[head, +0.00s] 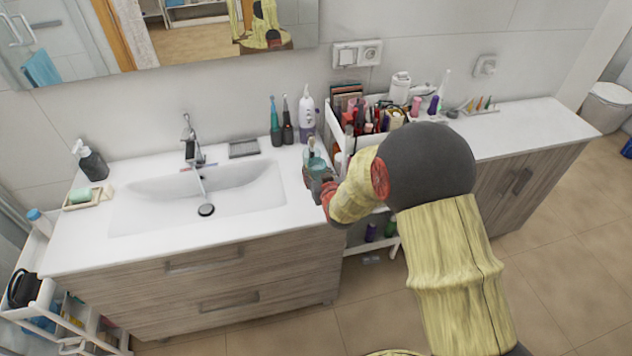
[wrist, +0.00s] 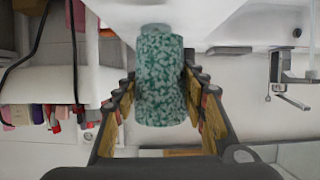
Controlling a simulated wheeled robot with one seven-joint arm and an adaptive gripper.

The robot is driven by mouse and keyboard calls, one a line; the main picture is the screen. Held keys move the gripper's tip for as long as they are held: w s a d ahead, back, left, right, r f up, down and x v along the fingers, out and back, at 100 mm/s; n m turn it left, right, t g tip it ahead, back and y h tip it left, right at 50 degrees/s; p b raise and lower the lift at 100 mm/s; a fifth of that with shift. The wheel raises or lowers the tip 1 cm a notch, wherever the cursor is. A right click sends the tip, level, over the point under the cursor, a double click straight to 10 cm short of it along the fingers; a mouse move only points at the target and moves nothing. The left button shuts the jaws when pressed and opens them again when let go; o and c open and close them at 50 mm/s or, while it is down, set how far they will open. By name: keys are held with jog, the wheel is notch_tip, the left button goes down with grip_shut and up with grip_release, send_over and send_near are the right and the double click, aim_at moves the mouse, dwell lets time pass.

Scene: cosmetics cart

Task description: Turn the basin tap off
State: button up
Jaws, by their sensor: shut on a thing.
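The chrome basin tap (head: 190,143) stands behind the white basin (head: 150,212), left of my gripper. A thin pale streak below its spout looks like running water. The tap also shows at the right of the wrist view (wrist: 289,97). My gripper (head: 318,180) is over the right end of the washstand top, apart from the tap. In the wrist view my gripper (wrist: 160,88) is shut on a green speckled cup (wrist: 158,75), held between both fingers. In the head view the cup (head: 315,165) is partly hidden, and whether it touches the counter is unclear.
A soap pump (head: 90,162) and a soap dish (head: 88,198) are at the counter's left. Several toothbrushes and a white bottle (head: 306,115) stand at the back. A crowded cosmetics cart (head: 345,165) is right of the counter.

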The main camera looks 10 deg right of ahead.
aim_at(316, 179)
jog(key=shift+w+f, duration=0.6)
jog(key=shift+f, duration=0.2)
jog(key=shift+f+b, duration=0.45)
jog(key=shift+f, duration=0.85)
jog(key=shift+f, duration=0.15)
jog(key=o, duration=1.2)
